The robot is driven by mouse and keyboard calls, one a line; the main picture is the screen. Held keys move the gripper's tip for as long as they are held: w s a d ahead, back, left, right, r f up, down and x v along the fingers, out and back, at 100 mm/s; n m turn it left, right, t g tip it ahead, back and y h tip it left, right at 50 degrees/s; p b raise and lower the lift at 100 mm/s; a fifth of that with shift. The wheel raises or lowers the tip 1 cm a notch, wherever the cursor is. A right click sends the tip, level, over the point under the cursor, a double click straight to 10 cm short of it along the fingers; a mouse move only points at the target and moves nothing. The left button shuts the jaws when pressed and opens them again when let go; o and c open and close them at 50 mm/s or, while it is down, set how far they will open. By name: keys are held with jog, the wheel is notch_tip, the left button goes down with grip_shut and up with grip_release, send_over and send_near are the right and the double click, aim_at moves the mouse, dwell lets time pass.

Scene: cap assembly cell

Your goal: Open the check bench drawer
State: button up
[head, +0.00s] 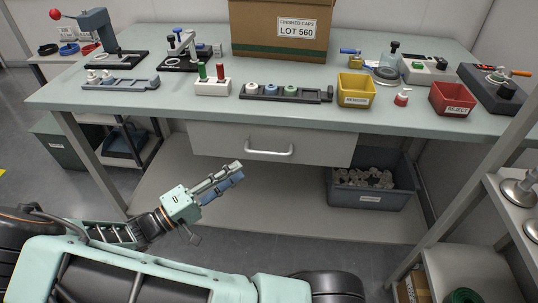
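The check bench drawer (222,142) is a light grey front under the worktop, in the middle of the head view. It looks shut, flush beneath the bench. Its silver bar handle (270,153) sits on the drawer front, fully visible. My gripper (239,171) is in front of and below the drawer, left of the handle. Its fingers point up and right towards the drawer and look apart from the handle. Nothing shows between the fingers. From this angle I cannot tell how far apart the fingers are.
The bench top (190,112) carries a cardboard box (265,25), a yellow bin (356,90), a red bin (452,99) and several fixtures. A grey-blue crate (370,198) of caps stands on the lower shelf (290,215) at right. A shelf unit (500,215) stands at far right.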

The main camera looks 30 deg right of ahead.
aim_at(265, 152)
jog(key=b+x, duration=0.1)
jog(key=x, duration=0.9)
jog(key=shift+d+b, duration=0.3)
jog(key=shift+d, duration=0.05)
jog(key=shift+c, duration=0.5)
grip_shut()
